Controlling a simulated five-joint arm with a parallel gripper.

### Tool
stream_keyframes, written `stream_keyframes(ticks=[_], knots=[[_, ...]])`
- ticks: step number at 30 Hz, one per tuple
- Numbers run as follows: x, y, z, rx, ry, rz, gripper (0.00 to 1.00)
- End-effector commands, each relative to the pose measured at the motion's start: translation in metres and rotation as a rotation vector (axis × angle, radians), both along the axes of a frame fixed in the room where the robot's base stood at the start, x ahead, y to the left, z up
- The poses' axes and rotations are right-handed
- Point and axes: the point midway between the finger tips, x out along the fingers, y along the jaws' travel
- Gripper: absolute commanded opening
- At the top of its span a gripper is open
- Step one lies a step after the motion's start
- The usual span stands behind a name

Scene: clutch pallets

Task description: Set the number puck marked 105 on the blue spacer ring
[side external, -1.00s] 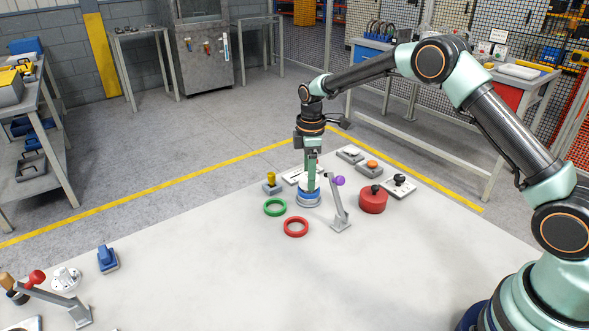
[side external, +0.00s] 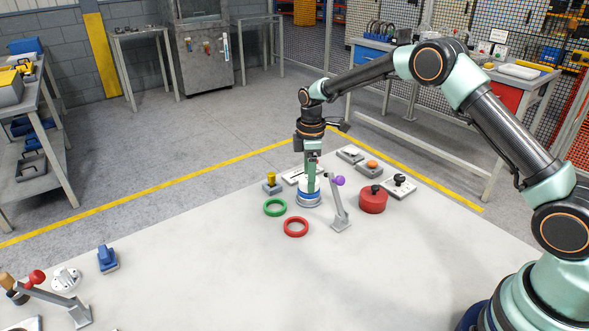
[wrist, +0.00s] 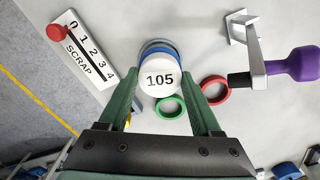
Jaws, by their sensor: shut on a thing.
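The white puck marked 105 (wrist: 160,79) is between the two green fingers of my gripper (wrist: 161,88), which is shut on it. Its number faces up in the wrist view. The blue spacer ring (wrist: 157,47) shows as an arc just past the puck's far edge, with the rest hidden beneath it. In the side view, my gripper (side external: 311,183) points down and the white puck (side external: 303,187) is low over the blue ring (side external: 300,197). One finger partly covers both. I cannot tell whether puck and ring touch.
A green ring (side external: 275,207) and a red ring (side external: 296,227) lie in front. A lever with a purple knob (side external: 339,203) stands close on the right, with a red cylinder (side external: 373,200) beyond. A SCRAP scale plate (wrist: 83,52) is near the ring.

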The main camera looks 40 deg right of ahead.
Motion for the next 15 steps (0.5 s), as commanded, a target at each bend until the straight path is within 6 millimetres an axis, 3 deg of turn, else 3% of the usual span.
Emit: stream_keyframes(ticks=[6,7,15], knots=[[0.0001,0.0000,-0.0040,0.000,0.000,0.000,0.14],[0.0002,0.0000,-0.0036,-0.001,-0.001,0.000,0.77],[0.0001,-0.0001,-0.0035,0.000,0.000,0.000,0.78]])
